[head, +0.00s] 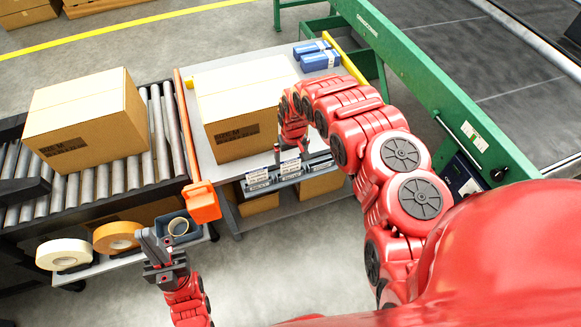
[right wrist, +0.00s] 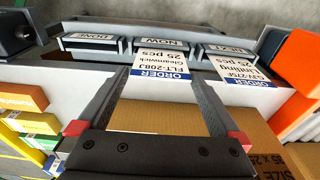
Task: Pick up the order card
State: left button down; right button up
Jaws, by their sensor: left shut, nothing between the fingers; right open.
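In the right wrist view, a white order card (right wrist: 161,66) with a blue ORDER band reads FLT-208J, 25 pcs. It stands in the rack's middle slot, labelled NOW. A second order card (right wrist: 238,68) stands in the slot to its right in that view. The grey card rack (head: 288,177) is at the table's front edge in the head view. My right gripper (head: 303,156) is open at the rack; its fingertips (right wrist: 160,76) appear on either side of the middle card, without visible grip. My left gripper (head: 160,250) is shut and empty, near the tape rolls.
A large carton (head: 240,140) stands on the table behind the rack. Another carton (head: 85,115) sits on the roller conveyor (head: 148,130) at left. The green machine frame (head: 430,85) is at right.

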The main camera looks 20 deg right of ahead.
aim_at(290, 163)
notch_tip(290, 163, down, 3)
jog(key=shift+w+a+f, duration=0.1)
jog(key=shift+w, duration=0.05)
jog(key=shift+f, duration=0.7)
jog(key=c, duration=0.9)
